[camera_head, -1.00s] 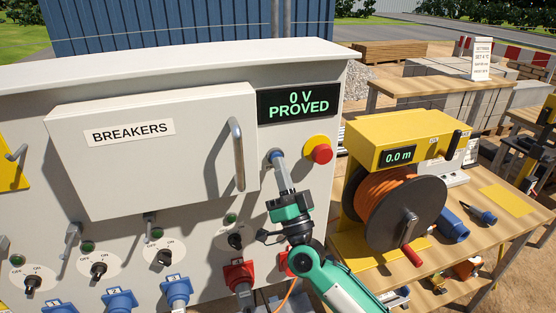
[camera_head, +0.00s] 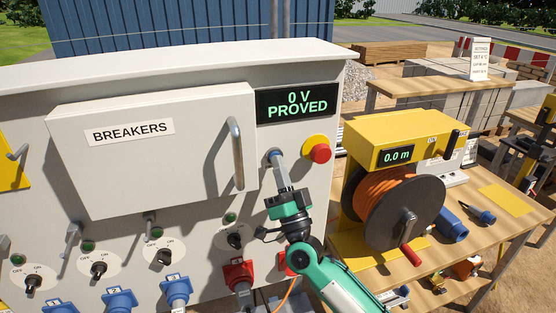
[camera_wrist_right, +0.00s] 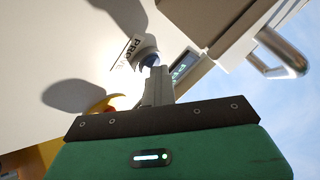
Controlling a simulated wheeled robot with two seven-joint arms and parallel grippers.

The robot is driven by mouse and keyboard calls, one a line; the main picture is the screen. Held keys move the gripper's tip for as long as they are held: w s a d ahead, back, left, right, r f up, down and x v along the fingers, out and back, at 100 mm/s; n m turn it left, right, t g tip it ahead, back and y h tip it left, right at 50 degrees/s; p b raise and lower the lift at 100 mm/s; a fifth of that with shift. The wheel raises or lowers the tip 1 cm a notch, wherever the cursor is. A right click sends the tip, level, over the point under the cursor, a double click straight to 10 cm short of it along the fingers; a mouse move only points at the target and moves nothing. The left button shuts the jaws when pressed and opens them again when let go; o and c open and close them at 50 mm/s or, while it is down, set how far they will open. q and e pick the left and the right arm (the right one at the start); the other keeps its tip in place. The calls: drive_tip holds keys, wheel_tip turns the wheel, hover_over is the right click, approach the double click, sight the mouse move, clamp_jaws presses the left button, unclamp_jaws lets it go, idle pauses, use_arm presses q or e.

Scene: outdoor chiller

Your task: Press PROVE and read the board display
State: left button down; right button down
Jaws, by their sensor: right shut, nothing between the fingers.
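The board display (camera_head: 296,104) at the board's upper right reads "0 V PROVED" in green letters. It also shows, small and at an angle, in the right wrist view (camera_wrist_right: 183,68). My left gripper is not in view.
A red emergency button (camera_head: 321,153) on yellow sits just right of my right gripper. The breaker cover (camera_head: 150,165) with its bar handle (camera_head: 236,155) is to the left. A cable reel (camera_head: 400,205) showing "0.0 m" stands on the wooden bench at right.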

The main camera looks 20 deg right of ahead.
drive_tip(key=shift+w+d+r, duration=0.15)
drive_tip(key=shift+w+r, duration=0.2)
drive_tip(key=shift+w, duration=0.1)
idle(1.3)
drive_tip(key=shift+s+a+f, duration=0.2)
drive_tip(key=shift+s+f, duration=0.05)
drive_tip(key=shift+f, duration=0.45)
drive_tip(key=s+p, duration=0.1)
drive_tip(key=s, duration=0.4)
drive_tip(key=shift+s+d+f+p, duration=0.1)
drive_tip(key=shift+s+p, duration=0.1)
drive_tip(key=shift+p, duration=0.15)
